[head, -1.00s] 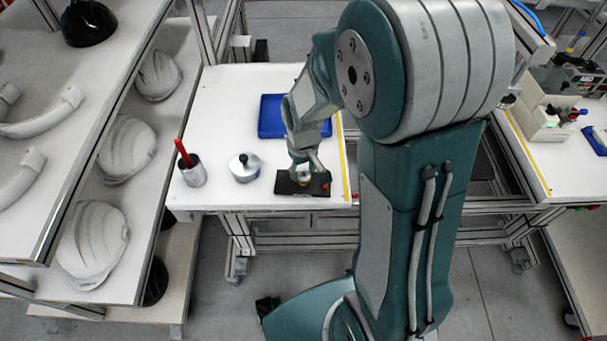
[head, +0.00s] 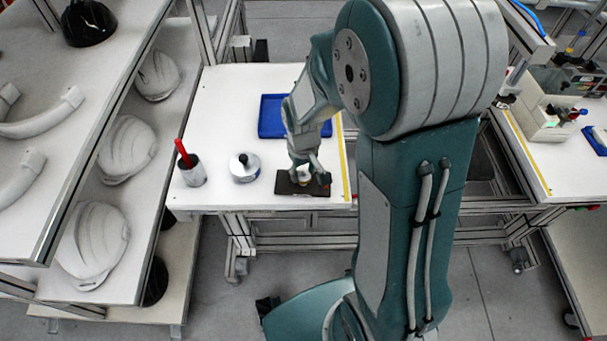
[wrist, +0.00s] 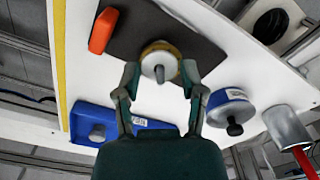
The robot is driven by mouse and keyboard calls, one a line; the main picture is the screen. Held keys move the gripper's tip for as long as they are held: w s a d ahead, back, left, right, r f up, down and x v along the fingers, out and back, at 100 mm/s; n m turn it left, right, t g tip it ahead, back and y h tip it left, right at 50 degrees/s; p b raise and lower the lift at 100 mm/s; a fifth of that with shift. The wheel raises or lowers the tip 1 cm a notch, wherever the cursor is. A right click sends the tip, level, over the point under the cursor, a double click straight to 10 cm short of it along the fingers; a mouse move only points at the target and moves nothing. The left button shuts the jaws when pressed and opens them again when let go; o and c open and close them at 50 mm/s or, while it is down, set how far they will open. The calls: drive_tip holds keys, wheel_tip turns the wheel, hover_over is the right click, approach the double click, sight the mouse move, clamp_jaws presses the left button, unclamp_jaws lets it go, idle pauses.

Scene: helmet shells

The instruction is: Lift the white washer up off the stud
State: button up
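The white washer (wrist: 153,58) sits around a grey stud (wrist: 159,73) that pokes up through its middle, with a yellowish rim showing below it. Both are on a dark plate (wrist: 200,45); in the head view the plate (head: 287,187) lies near the table's front edge. My gripper (wrist: 160,78) is open, with one fingertip on each side of the washer in the wrist view. A gap seems to show on each side; I cannot tell if either finger touches. In the head view my gripper (head: 306,177) is low over the plate and partly hides the washer.
An orange block (wrist: 103,30) lies on the plate beside the washer. A blue tray (head: 271,116), a round tin with a black knob (head: 244,168) and a metal cup with a red marker (head: 193,173) stand nearby. The white table (head: 225,100) is clear at back left.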

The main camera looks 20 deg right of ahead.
drive_tip(key=shift+c, duration=0.9)
drive_tip(key=shift+r, duration=0.2)
drive_tip(key=shift+r, duration=0.5)
drive_tip(key=shift+r, duration=0.2)
drive_tip(key=shift+r, duration=0.55)
drive_tip(key=shift+r, duration=0.1)
drive_tip(key=shift+r, duration=0.2)
